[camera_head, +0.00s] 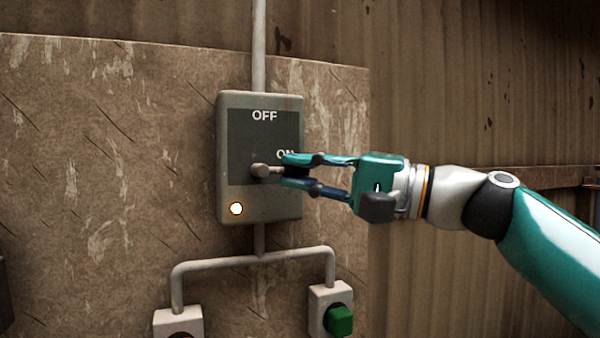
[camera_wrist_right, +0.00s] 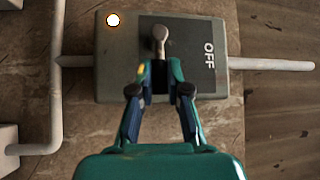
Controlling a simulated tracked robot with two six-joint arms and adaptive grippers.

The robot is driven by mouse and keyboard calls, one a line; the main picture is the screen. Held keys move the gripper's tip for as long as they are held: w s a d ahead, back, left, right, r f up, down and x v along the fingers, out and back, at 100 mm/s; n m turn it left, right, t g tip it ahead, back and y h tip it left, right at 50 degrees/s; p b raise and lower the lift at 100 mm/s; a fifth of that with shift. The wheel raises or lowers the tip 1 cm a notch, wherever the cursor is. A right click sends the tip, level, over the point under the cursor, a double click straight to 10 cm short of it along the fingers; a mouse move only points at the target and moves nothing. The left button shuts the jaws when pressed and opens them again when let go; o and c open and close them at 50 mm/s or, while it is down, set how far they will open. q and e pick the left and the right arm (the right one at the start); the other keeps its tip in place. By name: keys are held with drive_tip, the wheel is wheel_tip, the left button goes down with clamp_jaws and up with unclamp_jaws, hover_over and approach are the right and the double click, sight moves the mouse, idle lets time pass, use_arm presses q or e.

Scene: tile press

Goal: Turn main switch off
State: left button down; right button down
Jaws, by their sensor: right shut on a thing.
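The main switch is a grey-green wall box (camera_head: 230,150) with OFF at the top of its dark plate and ON lower down. A small lamp (camera_head: 236,208) at the lower left glows white. My right gripper (camera_head: 283,168) reaches in from the right, its fingers shut on the lever. In the right wrist view the fingertips (camera_wrist_right: 160,72) meet at the lever (camera_wrist_right: 160,38), with OFF to the right. My left gripper is not in view.
A conduit (camera_head: 259,45) runs up from the box, and another branches below it to two small boxes. One carries a green button (camera_head: 338,320). A worn panel (camera_head: 110,150) backs everything, with corrugated wall (camera_head: 450,80) to the right.

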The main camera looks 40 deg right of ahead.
drive_tip(key=shift+w+f, duration=0.1)
drive_tip(key=r+n+g+h+p, duration=0.1)
drive_tip(key=n+p, duration=0.1)
drive_tip(key=p, duration=0.3)
drive_tip(key=a+r+n+g+h+p, duration=0.1)
drive_tip(key=r+g+p, duration=0.1)
drive_tip(key=p, duration=0.3)
drive_tip(key=r+n+g+h+p, duration=0.1)
drive_tip(key=n+h+p, duration=0.1)
drive_tip(key=p, duration=0.4)
drive_tip(key=shift+a+r+n+g, duration=0.2)
drive_tip(key=shift+a+n+g, duration=0.1)
drive_tip(key=shift+g, duration=0.1)
drive_tip(key=shift+w+a+r+n+g+h+p, duration=0.15)
drive_tip(key=shift+a+n+g+h+p, duration=0.2)
drive_tip(key=shift+h+p, duration=0.3)
drive_tip(key=shift+w+a+r+n+g+h, duration=0.15)
drive_tip(key=shift+a+n+g+h, duration=0.4)
drive_tip(key=shift+h, duration=0.4)
drive_tip(key=shift+w+a+r+n+g+h, duration=0.15)
drive_tip(key=shift+a+n+h, duration=0.15)
drive_tip(key=shift+h, duration=0.3)
drive_tip(key=shift+a+f+n+g+h, duration=0.1)
drive_tip(key=shift+a+n+g+h, duration=0.15)
drive_tip(key=shift+n+h, duration=0.3)
drive_tip(key=shift+w+a+r+n+g+h, duration=0.1)
drive_tip(key=shift+a+n+h, duration=0.15)
drive_tip(key=shift+h, duration=0.4)
drive_tip(key=shift+s, duration=0.1)
